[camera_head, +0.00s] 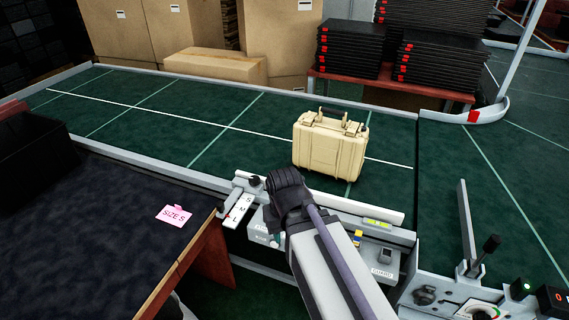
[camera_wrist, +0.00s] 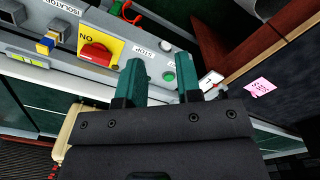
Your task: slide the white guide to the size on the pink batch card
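The pink batch card (camera_head: 173,216) lies on the dark table at left and reads "SIZE S"; it also shows in the wrist view (camera_wrist: 259,86). The white guide (camera_head: 372,207) appears as a long bar along the conveyor's near edge, partly hidden behind my arm. A white S-M-L scale plate (camera_head: 239,209) stands at its left end, with a small red mark near the L end. A dark knob (camera_head: 255,180) sits just above the plate. In the wrist view, my gripper's teal fingers (camera_wrist: 160,82) are apart and empty, over the control panel. Head view hides the fingertips.
A cream case (camera_head: 330,145) stands on the green conveyor beyond my arm. At right are a white upright bar (camera_head: 466,222) and a black-knobbed lever (camera_head: 490,245).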

